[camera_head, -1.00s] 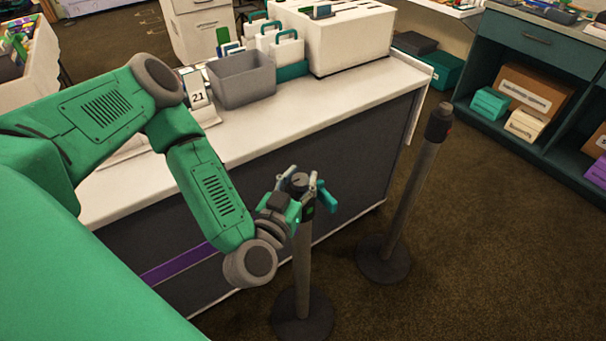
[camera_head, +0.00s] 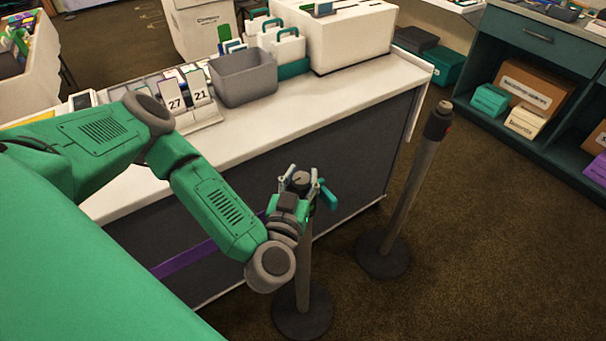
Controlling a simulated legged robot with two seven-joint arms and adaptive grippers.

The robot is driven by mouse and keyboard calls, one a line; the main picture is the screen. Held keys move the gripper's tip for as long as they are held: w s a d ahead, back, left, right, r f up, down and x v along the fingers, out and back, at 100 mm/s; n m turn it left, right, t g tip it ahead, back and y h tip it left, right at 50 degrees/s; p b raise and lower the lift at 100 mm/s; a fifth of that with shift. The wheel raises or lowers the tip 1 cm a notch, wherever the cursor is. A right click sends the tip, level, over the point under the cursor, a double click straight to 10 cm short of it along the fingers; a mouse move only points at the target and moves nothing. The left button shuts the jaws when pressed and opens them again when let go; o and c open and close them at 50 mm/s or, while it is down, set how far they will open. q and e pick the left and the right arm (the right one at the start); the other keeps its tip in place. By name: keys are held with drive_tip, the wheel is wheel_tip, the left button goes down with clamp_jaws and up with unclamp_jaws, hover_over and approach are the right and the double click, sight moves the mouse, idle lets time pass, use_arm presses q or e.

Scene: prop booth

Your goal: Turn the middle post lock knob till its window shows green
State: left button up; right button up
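The middle post (camera_head: 304,265) stands upright in front of the counter, with a dark round lock knob (camera_head: 300,178) on its top. My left gripper (camera_head: 302,181) is at this knob, with one finger on each side of it. The fingers are close to the knob, but I cannot tell whether they press on it. The gripper and wrist cover the front of the post head, so I cannot read the window's colour. My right gripper is not in view.
A second post (camera_head: 412,190) stands to the right, with a small red mark on its head. The white-topped counter (camera_head: 330,105) runs behind, carrying a grey bin (camera_head: 243,80) and number cards (camera_head: 187,100). Brown carpet (camera_head: 480,250) lies free at the right.

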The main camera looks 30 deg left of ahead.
use_arm(q)
drive_tip(key=o, duration=0.5)
drive_tip(key=shift+s+f, duration=0.25)
drive_tip(key=shift+r, duration=0.15)
drive_tip(key=v, duration=1.2)
